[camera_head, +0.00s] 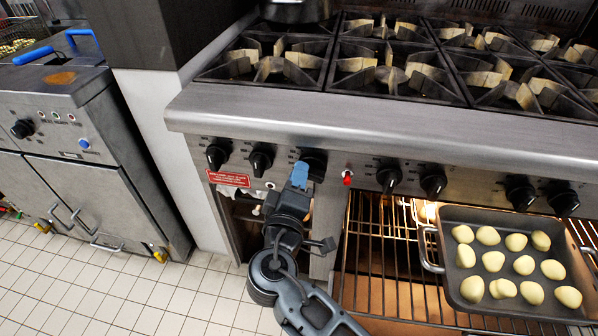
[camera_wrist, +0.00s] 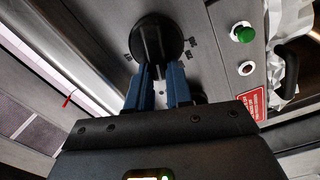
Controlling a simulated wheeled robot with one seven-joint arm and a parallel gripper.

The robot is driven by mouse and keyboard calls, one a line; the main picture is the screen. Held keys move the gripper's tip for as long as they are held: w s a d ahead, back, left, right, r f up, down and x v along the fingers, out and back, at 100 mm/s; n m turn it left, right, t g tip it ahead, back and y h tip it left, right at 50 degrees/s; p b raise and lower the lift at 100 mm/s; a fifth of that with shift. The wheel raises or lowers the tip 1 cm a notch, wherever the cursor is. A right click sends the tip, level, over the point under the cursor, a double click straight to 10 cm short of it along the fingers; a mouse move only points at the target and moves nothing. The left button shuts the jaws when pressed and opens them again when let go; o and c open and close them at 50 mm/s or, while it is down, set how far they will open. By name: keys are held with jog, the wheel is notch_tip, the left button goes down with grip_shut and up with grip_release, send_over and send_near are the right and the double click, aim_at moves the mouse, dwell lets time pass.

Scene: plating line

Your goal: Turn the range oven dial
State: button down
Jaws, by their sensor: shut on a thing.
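The range oven dial is a black round knob (camera_head: 317,158) on the range's front panel, partly hidden behind my gripper in the head view. It fills the top middle of the wrist view (camera_wrist: 156,38), with its raised grip bar pointing down between my fingers and small markings around it. My gripper (camera_head: 301,170) has blue fingers, which show in the wrist view (camera_wrist: 160,80) on both sides of the dial's grip bar. The gripper is shut on the dial. The exact contact at the fingertips is partly hidden.
Other black knobs (camera_head: 389,178) line the panel, with a red button (camera_head: 347,177) just right of my gripper. A red label (camera_head: 228,179) lies left. Below right is the oven's open rack (camera_head: 385,262) and a tray (camera_head: 455,215) of pale dough pieces. Burner grates (camera_head: 385,70) are above.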

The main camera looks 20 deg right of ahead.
jog(key=shift+a+f+n+p, duration=0.1)
jog(key=shift+f+n+p, duration=0.1)
jog(key=shift+n, duration=0.35)
jog(key=shift+f+n+p, duration=0.1)
jog(key=shift+n+p, duration=0.1)
jog(key=shift+n, duration=0.35)
jog(key=c, duration=1)
grip_release()
jog(key=shift+v, duration=3.85)
